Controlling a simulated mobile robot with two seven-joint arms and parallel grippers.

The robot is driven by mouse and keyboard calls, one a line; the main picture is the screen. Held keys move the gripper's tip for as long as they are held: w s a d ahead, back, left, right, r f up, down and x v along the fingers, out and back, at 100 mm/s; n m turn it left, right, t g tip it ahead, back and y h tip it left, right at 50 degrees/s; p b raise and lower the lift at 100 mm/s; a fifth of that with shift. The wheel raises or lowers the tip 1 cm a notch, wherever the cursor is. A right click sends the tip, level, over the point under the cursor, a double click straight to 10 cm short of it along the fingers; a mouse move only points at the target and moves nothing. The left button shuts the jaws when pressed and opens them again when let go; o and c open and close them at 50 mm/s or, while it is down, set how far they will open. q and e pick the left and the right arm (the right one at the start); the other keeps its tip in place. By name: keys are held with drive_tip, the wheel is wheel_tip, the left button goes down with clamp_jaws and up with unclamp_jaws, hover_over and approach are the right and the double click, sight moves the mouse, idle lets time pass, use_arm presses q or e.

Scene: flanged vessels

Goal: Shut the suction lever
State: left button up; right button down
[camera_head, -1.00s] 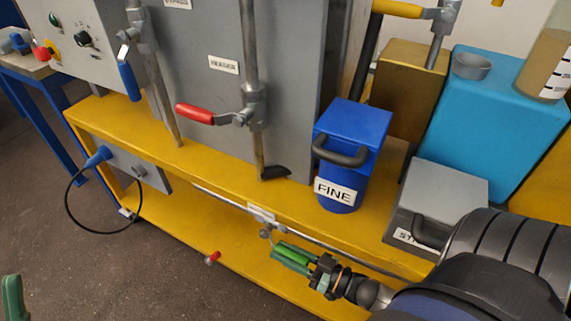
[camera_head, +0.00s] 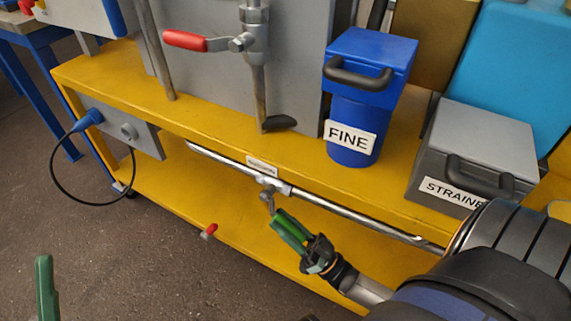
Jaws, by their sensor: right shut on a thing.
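A steel pipe (camera_head: 340,206) runs along the front of the yellow bench. A small valve (camera_head: 268,186) sits on it below a label too small to read. The valve's lever (camera_head: 267,203) hangs down and to the right from the valve, its green grip largely hidden between my fingers; I take it for the suction lever. My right gripper (camera_head: 288,228), with green fingers, comes from the lower right and is shut on this lever. Only a green finger of my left gripper (camera_head: 46,288) shows at the lower left, apart from everything; its opening is not visible.
A red-handled lever (camera_head: 186,40) stands on an upright pipe above. A blue FINE box (camera_head: 352,125) and a grey STRAINER box (camera_head: 475,150) stand on the bench (camera_head: 230,140). A small red-tipped part (camera_head: 209,230) sticks out at the lower shelf's edge. A black cable loops at left.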

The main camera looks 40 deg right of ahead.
drive_tip(key=shift+f, duration=0.1)
idle(0.3)
drive_tip(key=c, duration=0.6)
unclamp_jaws()
drive_tip(key=v, duration=1.2)
drive_tip(key=shift+s+f, duration=0.15)
drive_tip(key=shift+s, duration=0.05)
drive_tip(key=shift+c, duration=0.4)
